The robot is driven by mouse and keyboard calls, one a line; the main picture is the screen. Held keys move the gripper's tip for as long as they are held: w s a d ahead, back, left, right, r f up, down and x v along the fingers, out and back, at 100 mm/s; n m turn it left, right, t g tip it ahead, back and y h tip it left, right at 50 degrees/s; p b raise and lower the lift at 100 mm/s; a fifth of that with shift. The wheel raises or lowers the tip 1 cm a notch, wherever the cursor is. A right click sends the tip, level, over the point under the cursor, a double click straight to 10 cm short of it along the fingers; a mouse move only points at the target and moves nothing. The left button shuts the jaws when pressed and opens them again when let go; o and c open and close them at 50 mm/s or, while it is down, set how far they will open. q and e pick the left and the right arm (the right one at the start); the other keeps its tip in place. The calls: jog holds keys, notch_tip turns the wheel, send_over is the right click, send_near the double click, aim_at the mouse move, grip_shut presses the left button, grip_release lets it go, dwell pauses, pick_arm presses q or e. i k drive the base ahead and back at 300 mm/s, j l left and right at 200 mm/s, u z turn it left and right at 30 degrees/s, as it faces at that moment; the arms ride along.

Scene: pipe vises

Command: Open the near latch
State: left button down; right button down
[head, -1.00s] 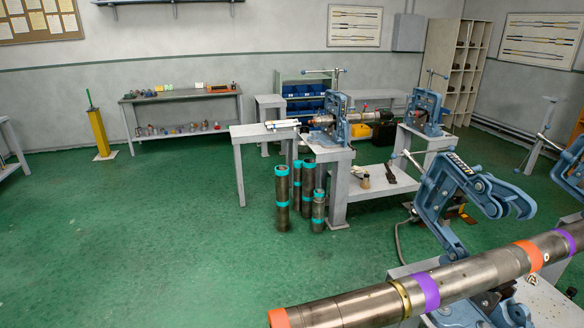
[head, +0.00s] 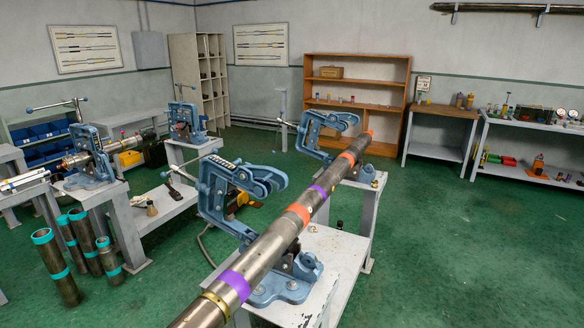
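The near pipe vise, blue, stands in the middle of the head view. Its upper yoke (head: 212,195) leans to the left of the pipe, with a hooked end (head: 265,180) pointing right. Its base (head: 280,290) is bolted to a pale bench under the pipe. I cannot make out the latch itself or tell its state. A long steel pipe (head: 262,252) with purple and orange bands rests across this vise and runs away to a second blue vise (head: 325,130) behind it. Neither of my grippers is in view.
The pale bench (head: 335,245) carries the near vise. More blue vises (head: 90,155) stand on benches at the left, with several upright pipes (head: 60,265) below. An orange shelf (head: 352,95) and side tables (head: 440,130) line the back. Green floor at the right is clear.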

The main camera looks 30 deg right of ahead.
aim_at(264, 173)
jog(key=z, duration=1)
jog(key=i+l+u, duration=0.1)
jog(key=u, duration=0.35)
jog(key=i+l+u, duration=0.1)
jog(key=u, duration=0.3)
jog(key=l+u, duration=0.2)
jog(key=u, duration=0.25)
jog(key=i+l+u, duration=0.1)
jog(key=l+u, duration=0.15)
jog(key=l, duration=0.25)
jog(key=i+l+u, duration=0.2)
jog(key=l, duration=0.35)
jog(key=k, duration=0.1)
